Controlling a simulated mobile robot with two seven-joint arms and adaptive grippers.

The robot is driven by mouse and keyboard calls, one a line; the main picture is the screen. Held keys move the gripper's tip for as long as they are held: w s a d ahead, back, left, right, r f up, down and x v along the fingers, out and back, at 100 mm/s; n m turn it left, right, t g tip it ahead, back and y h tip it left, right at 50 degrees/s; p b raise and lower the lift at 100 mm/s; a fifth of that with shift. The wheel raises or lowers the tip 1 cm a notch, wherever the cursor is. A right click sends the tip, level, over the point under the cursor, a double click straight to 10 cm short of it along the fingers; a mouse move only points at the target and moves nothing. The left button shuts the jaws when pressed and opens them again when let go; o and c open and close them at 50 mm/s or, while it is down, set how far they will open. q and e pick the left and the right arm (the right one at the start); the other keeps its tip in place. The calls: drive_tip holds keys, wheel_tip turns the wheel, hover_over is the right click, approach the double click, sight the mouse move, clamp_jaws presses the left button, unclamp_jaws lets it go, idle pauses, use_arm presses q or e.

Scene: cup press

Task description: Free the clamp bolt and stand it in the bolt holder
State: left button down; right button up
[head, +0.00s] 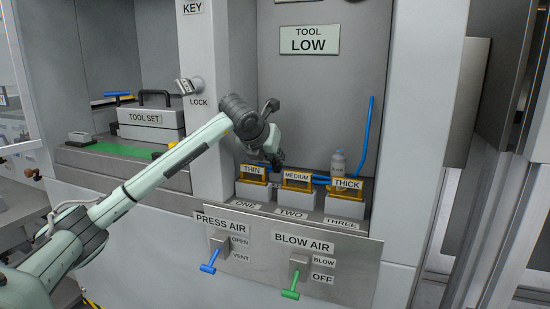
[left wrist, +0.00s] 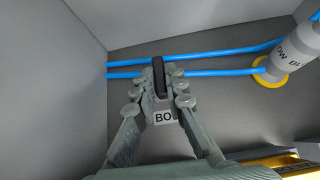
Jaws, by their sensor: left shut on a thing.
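My left gripper (head: 279,158) reaches into the press bay behind the THIN and MEDIUM blocks. In the left wrist view its two fingers (left wrist: 160,84) are shut on a dark, upright bar, which I take to be the clamp bolt (left wrist: 158,72). Just below the bolt, between the fingers, is a pale label reading "BO" (left wrist: 164,117), apparently on the bolt holder; the rest is hidden by the fingers. I cannot tell whether the bolt's lower end is in the holder or above it. The bolt is too small to make out in the head view. My right gripper is not in view.
Blocks labelled THIN (head: 252,173), MEDIUM (head: 298,180) and THICK (head: 346,187) stand in front of the gripper. Blue tubing (left wrist: 215,72) runs close behind the fingers. A grey blow nozzle (left wrist: 296,50) stands to the right. A panel (head: 335,258) with two levers is below.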

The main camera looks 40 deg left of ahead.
use_arm(q)
drive_tip(key=shift+f+b, duration=0.3)
drive_tip(key=shift+f, duration=0.05)
drive_tip(key=c, duration=1.5)
unclamp_jaws()
drive_tip(key=shift+r, duration=0.1)
drive_tip(key=v, duration=1.2)
